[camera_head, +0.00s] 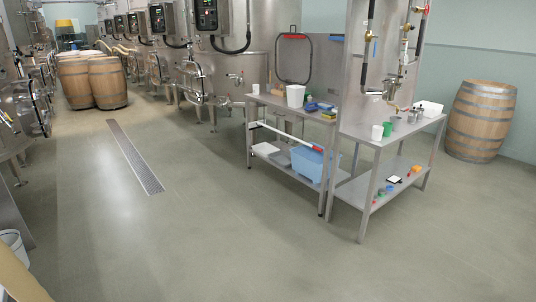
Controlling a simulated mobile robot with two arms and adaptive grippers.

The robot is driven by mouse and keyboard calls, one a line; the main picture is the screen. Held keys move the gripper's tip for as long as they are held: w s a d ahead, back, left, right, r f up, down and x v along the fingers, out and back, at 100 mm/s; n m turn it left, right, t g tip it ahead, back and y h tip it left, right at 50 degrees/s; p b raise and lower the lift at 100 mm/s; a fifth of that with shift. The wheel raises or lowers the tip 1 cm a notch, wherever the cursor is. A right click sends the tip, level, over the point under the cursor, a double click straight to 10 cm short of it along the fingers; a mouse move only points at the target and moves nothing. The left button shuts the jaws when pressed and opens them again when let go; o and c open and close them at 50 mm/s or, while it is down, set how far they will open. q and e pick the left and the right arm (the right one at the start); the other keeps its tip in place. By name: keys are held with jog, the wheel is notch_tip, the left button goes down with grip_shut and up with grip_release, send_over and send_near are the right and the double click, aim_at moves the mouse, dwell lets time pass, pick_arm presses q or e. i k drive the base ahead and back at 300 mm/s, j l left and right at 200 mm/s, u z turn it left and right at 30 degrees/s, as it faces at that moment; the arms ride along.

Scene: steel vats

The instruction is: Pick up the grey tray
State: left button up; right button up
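A flat grey item (281,158), which looks like the grey tray, lies on the lower shelf of the left steel bench (290,110). Neither of my grippers is in view, and nothing of mine touches the bench.
A second steel bench (398,131) with cups stands to the right, then a barrel (480,121). Steel vats (205,85) line the back; barrels (92,81) stand at the back left. The floor (215,220) before the benches is clear, with a drain grate (134,156).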

aim_at(281, 159)
jog(key=i+l+z, duration=0.1)
jog(key=i+l, duration=0.25)
jog(key=i+l+z, duration=0.15)
jog(key=i, duration=0.4)
jog(key=i+l+z, duration=0.1)
jog(key=i+l, duration=0.25)
jog(key=i+u, duration=0.7)
jog(key=i+l+u, duration=0.2)
jog(key=i+u, duration=0.5)
jog(key=i, duration=1.85)
jog(key=i+z, duration=0.3)
jog(key=i, duration=0.25)
jog(key=i+z, duration=0.25)
jog(key=i, duration=0.25)
jog(key=i+j+z, duration=0.15)
jog(key=i+z, duration=0.15)
jog(key=i, duration=0.25)
jog(key=i+j+z, duration=0.25)
jog(key=i, duration=0.25)
jog(key=i+j+z, duration=0.2)
jog(key=i+z, duration=0.25)
jog(key=i+j+z, duration=0.35)
jog(key=z, duration=0.15)
jog(key=i+j+z, duration=0.3)
jog(key=j+z, duration=0.15)
jog(key=i+j+z, duration=0.2)
jog(key=j+z, duration=0.3)
jog(key=j, duration=0.2)
jog(key=i+j+z, duration=0.1)
jog(key=j, duration=0.25)
